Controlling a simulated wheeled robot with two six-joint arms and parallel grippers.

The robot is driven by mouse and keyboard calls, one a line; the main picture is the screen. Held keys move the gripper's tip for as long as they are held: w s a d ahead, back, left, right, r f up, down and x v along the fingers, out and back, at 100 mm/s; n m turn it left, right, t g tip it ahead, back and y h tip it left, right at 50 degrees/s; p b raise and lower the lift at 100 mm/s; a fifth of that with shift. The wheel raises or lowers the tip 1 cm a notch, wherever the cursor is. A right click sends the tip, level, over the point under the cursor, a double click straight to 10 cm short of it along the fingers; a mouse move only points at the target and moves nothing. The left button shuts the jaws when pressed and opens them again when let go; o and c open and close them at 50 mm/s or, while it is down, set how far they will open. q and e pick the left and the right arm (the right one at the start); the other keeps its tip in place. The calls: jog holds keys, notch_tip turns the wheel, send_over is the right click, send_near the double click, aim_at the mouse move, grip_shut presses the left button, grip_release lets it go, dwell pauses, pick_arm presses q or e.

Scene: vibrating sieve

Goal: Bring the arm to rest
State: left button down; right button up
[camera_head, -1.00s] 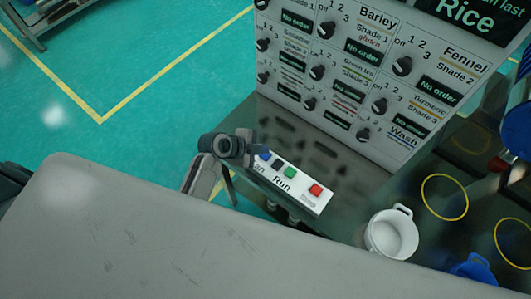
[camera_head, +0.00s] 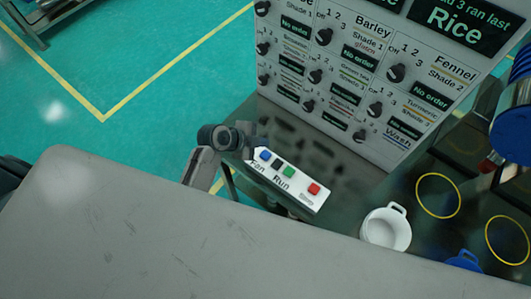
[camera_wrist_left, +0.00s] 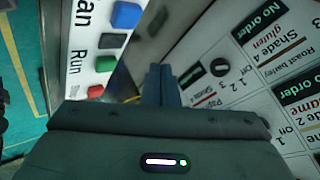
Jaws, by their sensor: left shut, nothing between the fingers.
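My left gripper (camera_head: 257,142) is at the upper end of the white button box, near the blue button, shut and empty. In the left wrist view its fingers (camera_wrist_left: 161,84) are closed together, with the button box behind them on the left and the dial panel on the right. The button box (camera_head: 299,197) carries a blue button (camera_head: 265,155), a green button (camera_head: 289,172) and a red button (camera_head: 314,189), with the labels Fan and Run. My right gripper is not in view.
The upright dial panel (camera_head: 385,105) stands behind the button box on a dark table (camera_head: 345,185). A white cup (camera_head: 387,230), a blue cup (camera_head: 464,262) and a large blue cylinder (camera_head: 513,125) are at the right. Open green floor (camera_head: 150,45) lies at the left.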

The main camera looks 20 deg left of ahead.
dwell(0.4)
pick_arm(q)
jog(key=shift+s+a, duration=0.1)
jog(key=shift+s, duration=0.1)
jog(key=s+a+r+n+g+y, duration=0.1)
jog(key=s+a+r+n+y, duration=0.2)
jog(key=s+n, duration=0.35)
jog(key=s+a+r+n+g+y, duration=0.1)
jog(key=s+a+r+n+y, duration=0.1)
jog(key=s+a+n, duration=0.45)
jog(key=s+a+r+n+g+y, duration=0.1)
jog(key=s+a+r+n+y, duration=0.2)
jog(key=s, duration=0.6)
notch_tip(320, 180, down, 39)
jog(key=s+a+n+g+b, duration=0.1)
jog(key=a+b, duration=0.1)
jog(key=b, duration=0.6)
jog(key=s+f+b, duration=0.2)
jog(key=s+f, duration=0.7)
jog(key=f, duration=0.3)
jog(key=s+a+f+g+b, duration=0.1)
jog(key=s+f+b, duration=0.2)
jog(key=s+f, duration=0.6)
notch_tip(320, 180, down, 3)
jog(key=shift+r+h, duration=0.1)
jog(key=shift+h, duration=0.3)
